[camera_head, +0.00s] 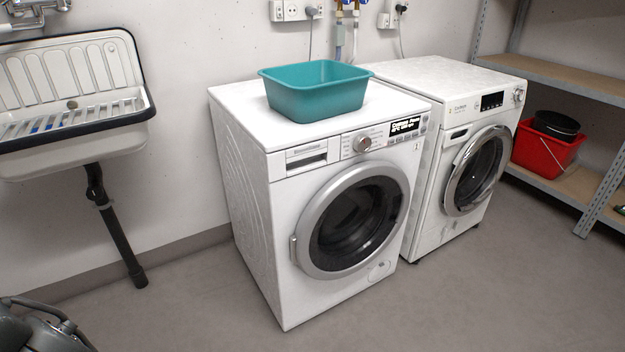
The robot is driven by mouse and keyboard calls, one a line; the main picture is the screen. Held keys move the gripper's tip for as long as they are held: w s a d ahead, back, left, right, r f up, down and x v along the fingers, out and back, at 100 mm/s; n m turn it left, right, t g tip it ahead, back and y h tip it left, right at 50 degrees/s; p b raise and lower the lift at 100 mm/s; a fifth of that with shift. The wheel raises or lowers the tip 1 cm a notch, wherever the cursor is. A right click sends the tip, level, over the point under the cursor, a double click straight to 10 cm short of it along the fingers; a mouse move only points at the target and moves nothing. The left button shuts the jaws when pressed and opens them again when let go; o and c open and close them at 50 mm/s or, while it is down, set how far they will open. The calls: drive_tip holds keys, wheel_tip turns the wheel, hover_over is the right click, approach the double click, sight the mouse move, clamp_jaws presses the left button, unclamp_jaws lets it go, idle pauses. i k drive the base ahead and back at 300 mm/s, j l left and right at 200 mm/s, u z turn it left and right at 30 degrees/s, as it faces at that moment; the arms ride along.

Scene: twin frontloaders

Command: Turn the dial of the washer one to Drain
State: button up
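Two white front-loading machines stand side by side against the wall. The left machine (251,195) has a silver round dial (362,144) at the middle of its top panel, with a lit display (405,127) to its right. The right machine (428,200) has a dial (518,97) at the right end of its panel, beside a dark display (492,101). The dial markings are too small to read, and I cannot tell from lettering which machine is washer one. Both round doors look shut. My gripper is not in view.
A teal basin (316,97) sits on the left machine. A sink (75,145) with a black drain pipe (115,225) is on the left. A metal shelf (560,75) holds a red bucket (540,150) on the right. A grey object (25,330) is cut off at lower left. Floor in front is clear.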

sight(362, 143)
drive_tip(key=i+l+z, duration=0.15)
drive_tip(key=z, duration=0.2)
drive_tip(key=i+l+z, duration=0.15)
drive_tip(key=z, duration=0.25)
